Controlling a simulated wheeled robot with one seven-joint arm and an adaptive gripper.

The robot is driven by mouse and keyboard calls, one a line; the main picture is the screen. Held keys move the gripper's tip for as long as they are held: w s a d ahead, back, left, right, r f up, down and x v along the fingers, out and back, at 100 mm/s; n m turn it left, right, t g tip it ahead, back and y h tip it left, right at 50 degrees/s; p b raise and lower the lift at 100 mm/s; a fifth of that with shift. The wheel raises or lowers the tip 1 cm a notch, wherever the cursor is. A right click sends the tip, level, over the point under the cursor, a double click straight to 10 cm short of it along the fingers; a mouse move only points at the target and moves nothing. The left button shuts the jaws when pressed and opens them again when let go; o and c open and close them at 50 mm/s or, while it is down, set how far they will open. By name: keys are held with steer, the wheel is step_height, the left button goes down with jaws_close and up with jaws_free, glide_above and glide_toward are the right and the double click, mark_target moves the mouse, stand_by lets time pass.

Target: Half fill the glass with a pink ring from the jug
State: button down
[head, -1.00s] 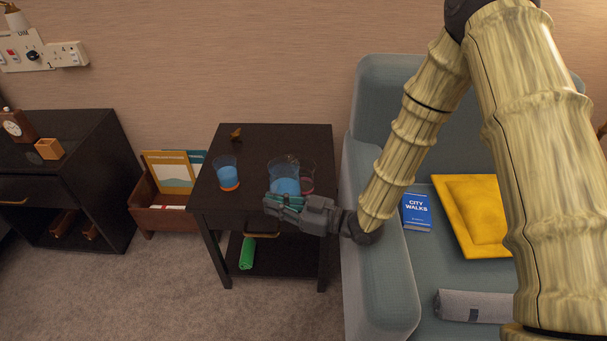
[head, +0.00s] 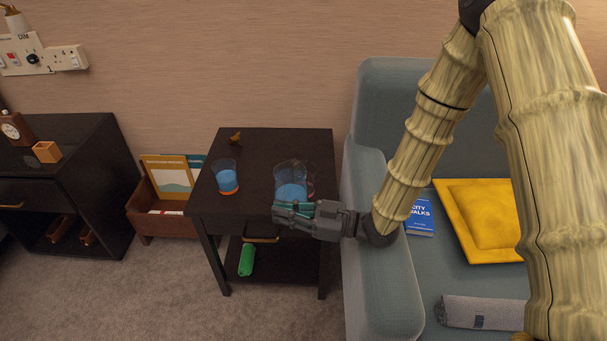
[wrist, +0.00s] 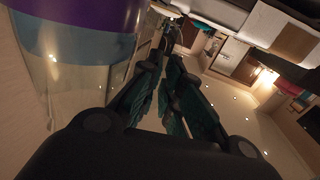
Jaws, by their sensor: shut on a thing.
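The jug (head: 291,191) is clear and holds blue liquid. It looks about upright over the front right of the dark side table (head: 262,150); I cannot tell whether it touches the top. My gripper (head: 283,211) is at its near side, shut on the jug; the handle itself is hard to make out. In the wrist view my fingers (wrist: 175,90) are close together beside a clear vessel wall (wrist: 85,45) with blue and purple bands. The glass with a pink ring (head: 311,184) is mostly hidden behind the jug, and its fill cannot be seen.
A glass with an orange ring (head: 227,178) and blue liquid stands left on the table. A small brown object (head: 235,137) lies at the back. The sofa arm (head: 367,240) is close on the right. A green roll (head: 246,259) lies on the lower shelf.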

mark_target(302, 190)
steer(key=shift+s+d+r+n+g+b, duration=0.25)
steer(key=shift+s+d+n+g+b, duration=0.2)
steer(key=shift+s+d+g+b, duration=0.45)
steer(key=shift+s+d+r+n+g+b, duration=0.25)
steer(key=shift+s+d+n+g+b, duration=0.25)
steer(key=shift+s+d, duration=0.6)
steer(key=shift+w+r+m, duration=0.1)
steer(key=shift+w+m, duration=0.05)
steer(key=shift+m, duration=0.2)
steer(key=shift+w+r+m+p, duration=0.6)
steer(key=shift+w+m, duration=0.25)
steer(key=shift+m, duration=0.3)
steer(key=shift+w+r+m+p, duration=0.65)
steer(key=shift+w+m, duration=0.25)
steer(key=shift+m, duration=0.3)
steer(key=shift+w+r+m+p, duration=0.45)
steer(key=shift+w+m+p, duration=0.35)
steer(key=shift+m, duration=0.35)
steer(key=shift+w+d+r+m, duration=0.1)
steer(key=shift+w+r+m, duration=0.1)
steer(key=shift+w+m, duration=0.45)
steer(key=shift+s+r+m, duration=0.1)
steer(key=shift+s+m, duration=0.05)
steer(key=shift+m, duration=0.1)
steer(key=shift+w+r+m+p, duration=0.35)
steer(key=shift+w+r+m, duration=0.15)
steer(key=shift+r+m, duration=0.35)
steer(key=shift+w+r+m+p, duration=0.3)
steer(key=shift+w+r+m, duration=0.15)
steer(key=shift+r+m, duration=0.35)
